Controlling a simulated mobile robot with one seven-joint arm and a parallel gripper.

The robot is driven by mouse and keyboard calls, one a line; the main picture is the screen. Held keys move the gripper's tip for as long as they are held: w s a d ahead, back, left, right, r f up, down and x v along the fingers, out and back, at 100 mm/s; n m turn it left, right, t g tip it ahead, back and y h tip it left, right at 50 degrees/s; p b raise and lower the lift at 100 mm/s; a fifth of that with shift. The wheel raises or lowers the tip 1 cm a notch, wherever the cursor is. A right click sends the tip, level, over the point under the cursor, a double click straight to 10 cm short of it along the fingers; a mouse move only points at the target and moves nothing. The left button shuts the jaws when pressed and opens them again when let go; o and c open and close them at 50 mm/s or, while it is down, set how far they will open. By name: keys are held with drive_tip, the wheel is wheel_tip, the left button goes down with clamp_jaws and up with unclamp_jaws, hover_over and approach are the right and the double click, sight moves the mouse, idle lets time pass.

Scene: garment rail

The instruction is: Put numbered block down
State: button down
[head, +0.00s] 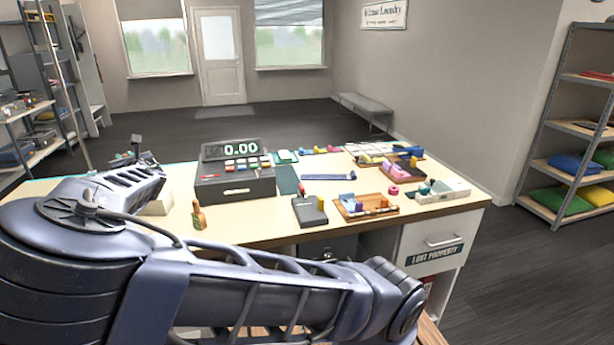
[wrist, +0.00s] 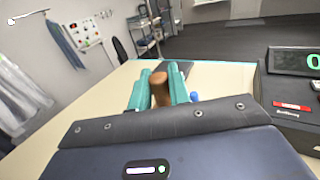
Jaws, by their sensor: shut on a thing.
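My gripper (wrist: 160,78) has two teal fingers, shut on a brown block (wrist: 159,91) in the wrist view. The block shows between the fingers; no number can be read on it, and its lower part is hidden by the dark gripper body. The gripper is over the left part of the cream counter (wrist: 103,97), left of the till. I cannot tell the height of the block above the counter. In the head view, my arm covers the left front of the counter (head: 270,228), and the held block cannot be made out.
The black till (head: 235,184) stands right of my gripper. A small brown bottle (head: 198,216), a dark card reader (head: 309,211) and a wooden tray (head: 345,212) with small items lie along the front. A small blue thing (wrist: 194,96) shows beside the right finger. Bare counter lies left of the till.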

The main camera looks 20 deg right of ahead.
drive_tip(key=w+d+f+m+t+h, duration=0.1)
drive_tip(key=w+d+m+h, duration=0.25)
drive_tip(key=d, duration=0.35)
drive_tip(key=w+d+f+m+h, duration=0.2)
drive_tip(key=d+h, duration=0.3)
drive_tip(key=d, duration=0.1)
drive_tip(key=w+d+f+m+t+h, duration=0.1)
drive_tip(key=w+d+m+h, duration=0.15)
drive_tip(key=d+h, duration=0.35)
drive_tip(key=s+d+r+m+g+h, duration=0.25)
drive_tip(key=d+m+g+h, duration=0.25)
drive_tip(key=d, duration=0.5)
drive_tip(key=s+d+r+m+g+h, duration=0.2)
drive_tip(key=s+d+m+g+h, duration=0.3)
drive_tip(key=d, duration=0.5)
wheel_tip(320, 180, down, 20)
drive_tip(key=w, duration=0.1)
drive_tip(key=shift+m+t, duration=0.3)
drive_tip(key=shift+w+a+h, duration=0.1)
drive_tip(key=shift+h, duration=0.15)
drive_tip(key=c, duration=1.3)
unclamp_jaws()
drive_tip(key=shift+r, duration=0.15)
